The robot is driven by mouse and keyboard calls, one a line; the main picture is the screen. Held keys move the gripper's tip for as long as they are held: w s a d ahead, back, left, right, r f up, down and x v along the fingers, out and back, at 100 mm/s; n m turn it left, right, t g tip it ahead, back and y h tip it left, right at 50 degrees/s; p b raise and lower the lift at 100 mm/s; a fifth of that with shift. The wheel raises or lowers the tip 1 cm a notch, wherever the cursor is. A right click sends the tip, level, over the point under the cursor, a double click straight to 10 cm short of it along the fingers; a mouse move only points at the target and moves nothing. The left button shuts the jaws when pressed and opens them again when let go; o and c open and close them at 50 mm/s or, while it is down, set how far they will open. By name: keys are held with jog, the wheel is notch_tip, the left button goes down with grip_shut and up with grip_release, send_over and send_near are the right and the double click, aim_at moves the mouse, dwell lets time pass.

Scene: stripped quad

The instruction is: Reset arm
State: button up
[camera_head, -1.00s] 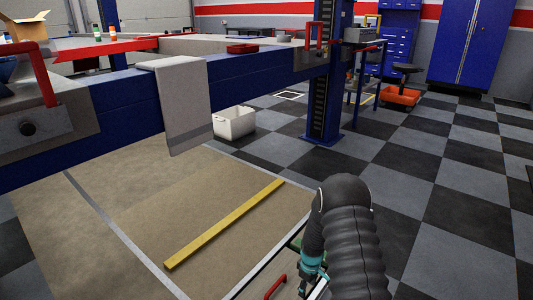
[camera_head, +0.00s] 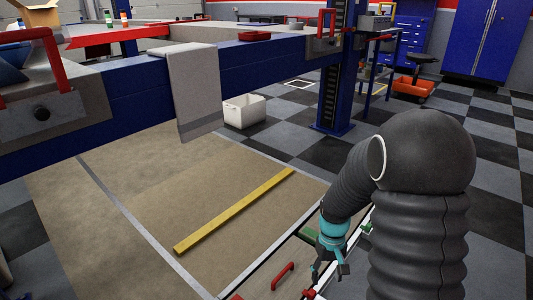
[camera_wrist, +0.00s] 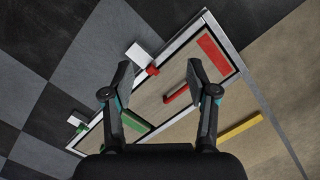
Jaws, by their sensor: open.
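My gripper (camera_wrist: 160,85) points down at the floor in the wrist view, its two dark fingers spread apart with nothing between them. In the head view my gripper (camera_head: 325,270) hangs at the lower right below my bent, black-sleeved arm. Under it lies a framed wooden panel (camera_wrist: 160,112) with a grey metal edge. A red handle (camera_wrist: 178,92) on the panel shows between and beyond the fingers, apart from them. The red handle also shows in the head view (camera_head: 282,276), left of my gripper.
A blue lift beam (camera_head: 130,100) with a grey cloth (camera_head: 190,95) over it crosses the left. A yellow bar (camera_head: 235,210) lies on the brown floor area. A white bin (camera_head: 244,111) stands beyond. Checkered floor at right is mostly clear.

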jog(key=s+r+t, duration=0.3)
jog(key=s+r, duration=0.5)
jog(key=r, duration=0.5)
jog(key=s+a+r+m+t, duration=0.1)
jog(key=s+r+t, duration=0.3)
jog(key=s+r, duration=0.5)
notch_tip(320, 180, up, 4)
jog(key=shift+s+f+m+t, duration=0.1)
jog(key=shift+s+m+t, duration=0.05)
jog(key=shift+m+t, duration=0.15)
